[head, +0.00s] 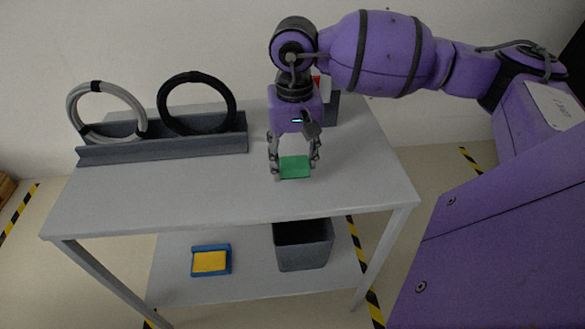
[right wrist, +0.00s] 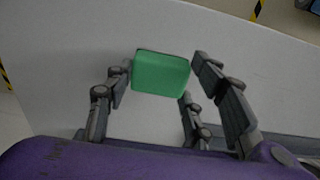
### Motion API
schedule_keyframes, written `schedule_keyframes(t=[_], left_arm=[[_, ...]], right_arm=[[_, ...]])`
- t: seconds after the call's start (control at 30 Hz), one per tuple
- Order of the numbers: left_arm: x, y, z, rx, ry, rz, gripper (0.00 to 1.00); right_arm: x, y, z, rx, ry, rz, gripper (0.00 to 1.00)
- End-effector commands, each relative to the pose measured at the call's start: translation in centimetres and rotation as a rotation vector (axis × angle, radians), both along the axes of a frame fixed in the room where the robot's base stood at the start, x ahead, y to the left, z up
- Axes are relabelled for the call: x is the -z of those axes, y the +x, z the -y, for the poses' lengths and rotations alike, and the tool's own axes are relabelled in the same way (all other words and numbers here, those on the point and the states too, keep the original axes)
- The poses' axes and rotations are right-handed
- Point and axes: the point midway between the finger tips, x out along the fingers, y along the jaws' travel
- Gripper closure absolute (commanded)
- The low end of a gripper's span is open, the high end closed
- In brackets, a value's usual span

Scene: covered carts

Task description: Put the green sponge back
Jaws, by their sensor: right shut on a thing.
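The green sponge (head: 295,167) is between the fingers of my right gripper (head: 295,170), over the grey table top. In the right wrist view the sponge (right wrist: 161,72) sits between the fingertips of the right gripper (right wrist: 163,75), with fingers on both sides. My right gripper is shut on it. I cannot tell whether the sponge touches the table top or is held just above it. On the lower shelf, a blue tray (head: 229,247) holds a yellow sponge (head: 209,262). My left gripper is not in view.
The table (head: 120,205) has a grey rack (head: 165,147) at the back left with a grey ring (head: 72,108) and a black ring (head: 235,108). A dark grey bin (head: 304,257) stands on the lower shelf (head: 255,285). The front left of the table top is clear.

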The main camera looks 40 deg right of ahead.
Motion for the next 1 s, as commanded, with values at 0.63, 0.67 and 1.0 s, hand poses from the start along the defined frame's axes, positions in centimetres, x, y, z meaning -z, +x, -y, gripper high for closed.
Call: schedule_keyframes(t=[0.63, 0.67, 1.0], left_arm=[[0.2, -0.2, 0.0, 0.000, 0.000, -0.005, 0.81], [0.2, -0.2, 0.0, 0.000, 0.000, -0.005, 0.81], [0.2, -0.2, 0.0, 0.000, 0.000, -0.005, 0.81]], right_arm=[[4.1, 0.7, 0.2, 0.000, 0.000, 0.000, 0.49], [4.1, 0.7, 0.2, 0.000, 0.000, 0.000, 0.45], [4.0, 0.7, 0.2, 0.001, 0.000, 0.000, 0.31]])
